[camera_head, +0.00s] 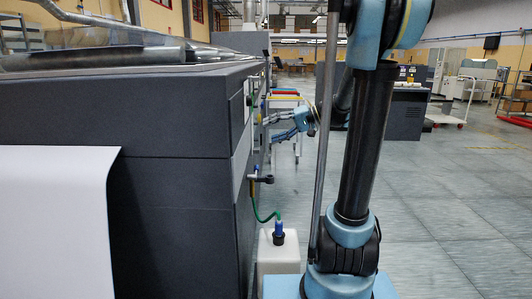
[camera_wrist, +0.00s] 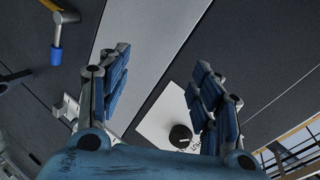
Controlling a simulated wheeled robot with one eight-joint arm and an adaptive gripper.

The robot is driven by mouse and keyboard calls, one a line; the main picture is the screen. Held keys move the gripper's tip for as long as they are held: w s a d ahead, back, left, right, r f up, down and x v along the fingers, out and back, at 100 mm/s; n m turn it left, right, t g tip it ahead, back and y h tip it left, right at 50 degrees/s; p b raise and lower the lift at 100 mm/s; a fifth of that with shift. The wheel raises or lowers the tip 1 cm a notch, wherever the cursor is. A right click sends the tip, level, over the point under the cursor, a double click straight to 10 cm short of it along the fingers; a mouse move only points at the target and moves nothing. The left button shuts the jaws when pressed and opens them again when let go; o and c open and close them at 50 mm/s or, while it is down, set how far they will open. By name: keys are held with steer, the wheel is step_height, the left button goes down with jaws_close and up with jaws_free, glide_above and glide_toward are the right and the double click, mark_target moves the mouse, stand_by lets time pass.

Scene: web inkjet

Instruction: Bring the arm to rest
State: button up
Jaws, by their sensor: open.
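My gripper (camera_head: 270,130) is in the middle of the head view, at the end of my arm, beside the side face of the large dark grey machine (camera_head: 180,199). Its blue fingers point left, toward the machine. In the wrist view my gripper (camera_wrist: 160,78) is open, with its two padded fingers apart and nothing between them. Part of my arm hides the wrist in the head view.
A white container (camera_head: 278,252) with a blue-topped black cap stands by the machine; a green hose (camera_head: 258,212) runs to it from a valve (camera_head: 262,179). The wrist view shows a blue-tipped handle (camera_wrist: 56,52).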

steer(key=s+d+f+m+h, duration=0.1)
steer(key=s+d+f+h, duration=0.15)
steer(key=s+f, duration=0.35)
steer(key=s+d+f+h, duration=0.2)
steer(key=s+f+h, duration=0.25)
steer(key=s, duration=0.45)
steer(key=s+d+f+h, duration=0.6)
steer(key=s+d+f, duration=0.5)
steer(key=shift+s+d+m+t, duration=0.2)
steer(key=shift+s+m+t, duration=0.1)
steer(key=shift+m, duration=0.1)
steer(key=shift+w+f, duration=0.2)
steer(key=shift+w, duration=0.25)
stand_by(0.5)
stand_by(0.9)
